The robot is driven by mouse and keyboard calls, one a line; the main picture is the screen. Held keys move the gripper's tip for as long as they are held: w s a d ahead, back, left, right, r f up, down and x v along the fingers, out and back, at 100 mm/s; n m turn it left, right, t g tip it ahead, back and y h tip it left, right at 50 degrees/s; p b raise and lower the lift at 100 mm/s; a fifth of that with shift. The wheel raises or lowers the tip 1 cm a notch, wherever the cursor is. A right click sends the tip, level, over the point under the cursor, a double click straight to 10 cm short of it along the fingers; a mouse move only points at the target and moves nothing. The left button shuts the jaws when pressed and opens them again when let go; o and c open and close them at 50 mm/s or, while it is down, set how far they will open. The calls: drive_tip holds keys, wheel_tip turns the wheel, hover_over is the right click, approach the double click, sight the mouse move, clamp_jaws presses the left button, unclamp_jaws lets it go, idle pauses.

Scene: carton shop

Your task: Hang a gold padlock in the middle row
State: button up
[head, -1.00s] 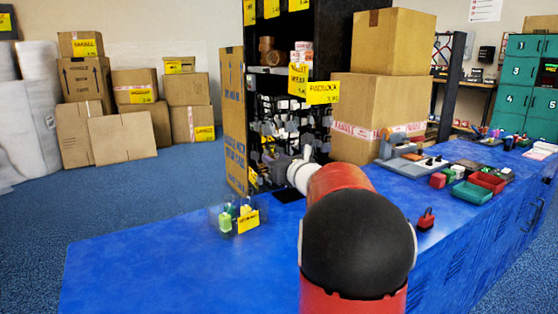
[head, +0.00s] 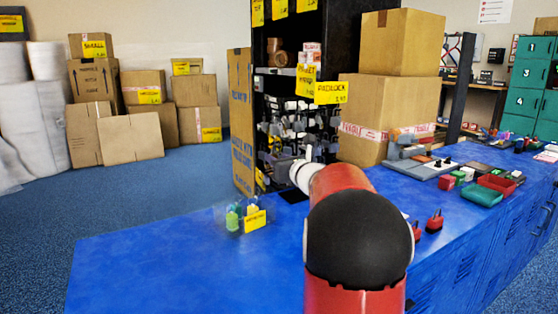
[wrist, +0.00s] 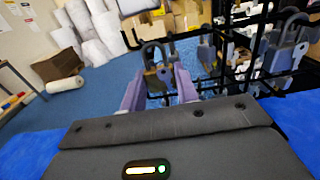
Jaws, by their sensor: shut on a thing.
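In the wrist view my gripper (wrist: 158,84) is shut on a padlock (wrist: 153,66). Its shackle points up, and its body looks dull grey-gold between the two purple fingers. More padlocks (wrist: 290,40) hang on a black wire rack (wrist: 232,60) close on the right, their bodies grey and dull. In the head view the rack of hooks (head: 285,128) stands inside a black shelf (head: 335,40), with several grey and dark padlocks on it. My arm reaches to the front of this rack. The held padlock cannot be made out there, and my arm covers the lower part of the rack.
A small clear bin (head: 231,219) with green and yellow items stands on the blue counter (head: 170,255). Red items (head: 434,221) lie right of my arm. Cartons (head: 362,110) stand right of the shelf, and a cardboard panel (head: 241,120) flanks its left. The counter's front left is clear.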

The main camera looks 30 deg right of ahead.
drive_tip(key=o, duration=1)
drive_tip(key=shift+s, duration=0.1)
drive_tip(key=s, duration=0.5)
drive_tip(key=s+b, duration=0.1)
drive_tip(key=s, duration=0.1)
drive_tip(key=shift+s+a, duration=0.25)
drive_tip(key=shift+s, duration=0.1)
